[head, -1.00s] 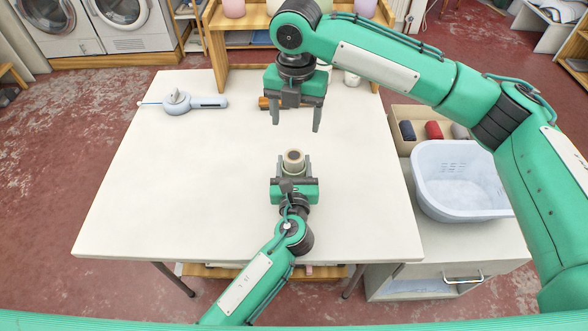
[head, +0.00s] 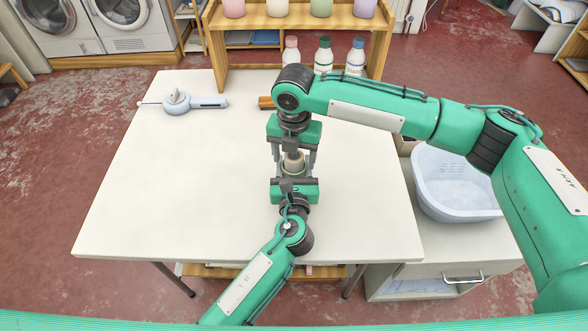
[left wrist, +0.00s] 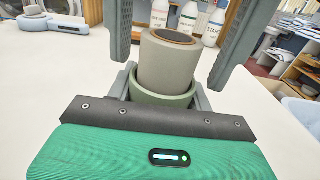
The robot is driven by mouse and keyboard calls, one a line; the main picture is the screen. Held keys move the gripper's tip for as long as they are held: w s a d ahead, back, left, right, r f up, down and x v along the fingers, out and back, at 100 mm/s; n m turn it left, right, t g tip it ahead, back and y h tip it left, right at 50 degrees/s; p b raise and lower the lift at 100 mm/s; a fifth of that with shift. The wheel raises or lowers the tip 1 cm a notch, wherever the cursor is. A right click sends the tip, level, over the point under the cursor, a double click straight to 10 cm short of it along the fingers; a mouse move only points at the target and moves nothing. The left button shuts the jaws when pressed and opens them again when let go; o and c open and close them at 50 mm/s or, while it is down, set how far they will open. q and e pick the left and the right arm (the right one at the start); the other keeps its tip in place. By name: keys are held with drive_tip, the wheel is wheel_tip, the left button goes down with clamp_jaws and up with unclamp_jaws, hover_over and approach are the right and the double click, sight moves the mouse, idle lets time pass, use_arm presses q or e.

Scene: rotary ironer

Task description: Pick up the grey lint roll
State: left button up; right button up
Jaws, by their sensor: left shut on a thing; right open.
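The grey lint roll (head: 293,165) stands upright at the middle of the table, with a brown core opening on top. In the left wrist view the roll (left wrist: 167,68) sits in a pale green cup (left wrist: 163,98). My left gripper (head: 293,174) is shut on that cup from the near side. My right gripper (head: 293,155) is open above, its fingers pointing down on either side of the roll. The left wrist view shows gaps between the right fingers and the roll. My right gripper partly hides the roll in the head view.
A pale blue handled tool (head: 195,103) lies at the table's back left. A wooden shelf (head: 228,75) with bottles stands at the back. A pale blue basin (head: 455,185) is on the side cabinet at right. The white table's (head: 160,190) left half is mostly clear.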

drive_tip(key=c, duration=1.3)
wheel_tip(320, 180, up, 10)
drive_tip(key=shift+r, duration=0.1)
drive_tip(key=shift+c, duration=0.2)
use_arm(q)
drive_tip(key=o, duration=1.2)
